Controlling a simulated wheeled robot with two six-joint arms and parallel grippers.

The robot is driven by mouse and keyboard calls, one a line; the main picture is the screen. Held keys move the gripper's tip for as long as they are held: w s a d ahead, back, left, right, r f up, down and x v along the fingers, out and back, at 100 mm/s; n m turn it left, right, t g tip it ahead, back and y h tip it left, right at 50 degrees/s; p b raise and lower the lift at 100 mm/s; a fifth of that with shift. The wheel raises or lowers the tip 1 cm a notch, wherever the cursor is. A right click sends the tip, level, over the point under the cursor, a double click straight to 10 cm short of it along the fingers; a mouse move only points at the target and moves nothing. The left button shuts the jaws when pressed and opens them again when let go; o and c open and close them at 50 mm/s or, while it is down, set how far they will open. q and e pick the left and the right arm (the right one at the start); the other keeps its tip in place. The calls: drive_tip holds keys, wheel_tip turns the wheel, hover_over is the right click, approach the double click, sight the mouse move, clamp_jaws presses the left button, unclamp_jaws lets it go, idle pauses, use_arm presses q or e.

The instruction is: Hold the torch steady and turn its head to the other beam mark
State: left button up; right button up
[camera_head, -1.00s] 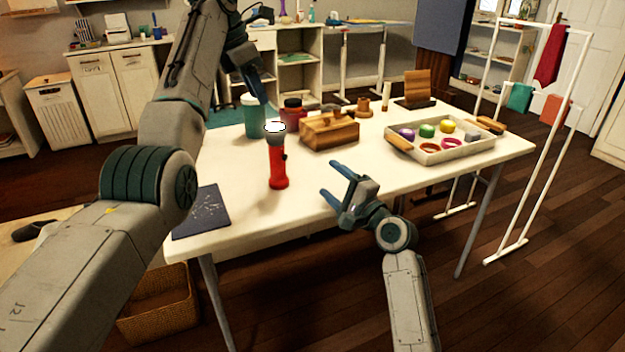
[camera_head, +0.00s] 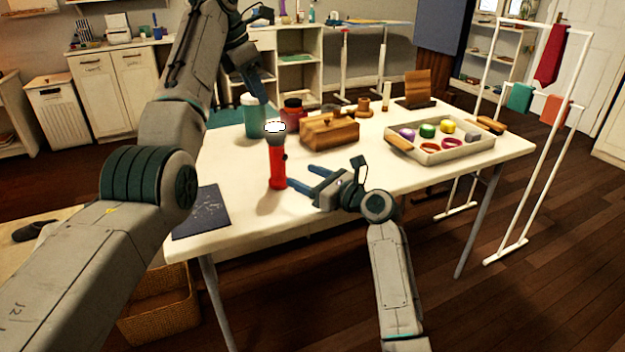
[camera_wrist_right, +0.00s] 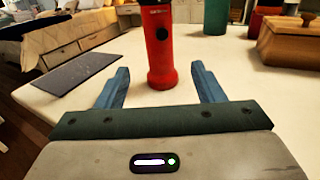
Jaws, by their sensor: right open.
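The torch (camera_head: 277,163) stands upright on the white table, with a red body, a dark grey head and a bright white top. Its red body also shows in the right wrist view (camera_wrist_right: 157,45), where the head is cut off by the top edge. My right gripper (camera_head: 300,176) is open and low over the table, just right of the torch's lower body. In the right wrist view its two blue fingers point toward the torch, which stands ahead between their lines. My left gripper (camera_head: 266,92) is above and behind the torch's head; its finger gap is not clear. The beam marks cannot be made out.
A teal canister (camera_head: 254,118), a dark-lidded red jar (camera_head: 293,112) and a wooden box (camera_head: 329,131) stand behind the torch. A tray (camera_head: 445,155) of coloured items lies right. A dark flat mat (camera_head: 201,213) lies at the front left. The table's front middle is clear.

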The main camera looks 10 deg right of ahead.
sight(284, 167)
drive_tip(key=x, duration=0.9)
drive_tip(key=shift+w+a, duration=0.1)
drive_tip(key=shift+a, duration=0.05)
drive_tip(key=c, duration=1.2)
drive_tip(key=shift+f, duration=0.1)
